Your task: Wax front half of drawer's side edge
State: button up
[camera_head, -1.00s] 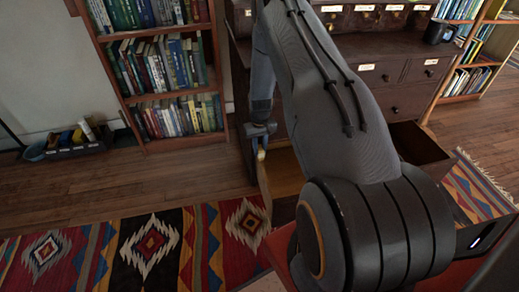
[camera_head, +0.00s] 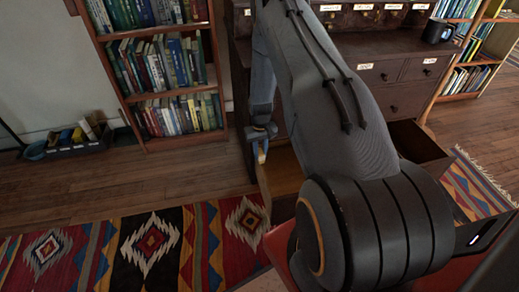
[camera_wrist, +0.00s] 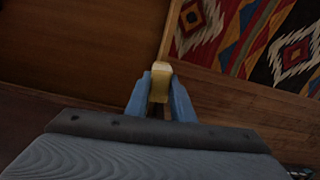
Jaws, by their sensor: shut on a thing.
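My gripper (camera_head: 261,134) has blue fingers shut on a pale yellow wax block (camera_head: 262,156). In the wrist view the wax block (camera_wrist: 159,80) sticks out beyond the fingertips of my gripper (camera_wrist: 160,96). The open wooden drawer (camera_head: 284,171) is partly hidden behind my arm in the head view. In the wrist view the drawer (camera_wrist: 80,45) fills the upper left, and its side edge (camera_wrist: 173,30) runs up from the wax tip. The wax is at or just over this edge; I cannot tell whether they touch.
A patterned rug (camera_head: 150,245) lies on the floor to the left. A bookcase (camera_head: 165,80) stands at the back left. A dark mug (camera_head: 438,32) is on the cabinet.

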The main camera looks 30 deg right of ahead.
jog(key=shift+s+a+f+p, duration=0.1)
jog(key=shift+s+a+p, duration=0.3)
jog(key=shift+s+p, duration=0.7)
jog(key=shift+s+a+f+p, duration=0.1)
jog(key=shift+s+a+p, duration=0.35)
jog(key=shift+s, duration=1.2)
jog(key=shift+s+a+p, duration=0.35)
jog(key=shift+s+p, duration=0.5)
jog(key=shift+s, duration=0.5)
jog(key=shift+s+a+r+p, duration=0.1)
jog(key=shift+s+a+p, duration=0.15)
jog(key=shift+s+p, duration=0.5)
jog(key=shift+s+a+r+p, duration=0.1)
jog(key=shift+s+a+p, duration=0.25)
jog(key=shift+s, duration=0.65)
jog(key=shift+s+a+r+p, duration=0.15)
jog(key=shift+s+p, duration=0.45)
jog(key=shift+s, duration=0.3)
jog(key=shift+s+a+f+p, duration=0.1)
jog(key=shift+s+a+p, duration=0.15)
jog(key=shift+s, duration=0.4)
jog(key=shift+s+a+f+p, duration=0.1)
jog(key=shift+s+p, duration=0.25)
jog(key=shift+s, duration=0.3)
jog(key=shift+s+a+p, duration=0.2)
jog(key=shift+s+p, duration=0.1)
jog(key=shift+s, duration=0.35)
jog(key=shift+f, duration=0.1)
jog(key=shift+w, duration=0.1)
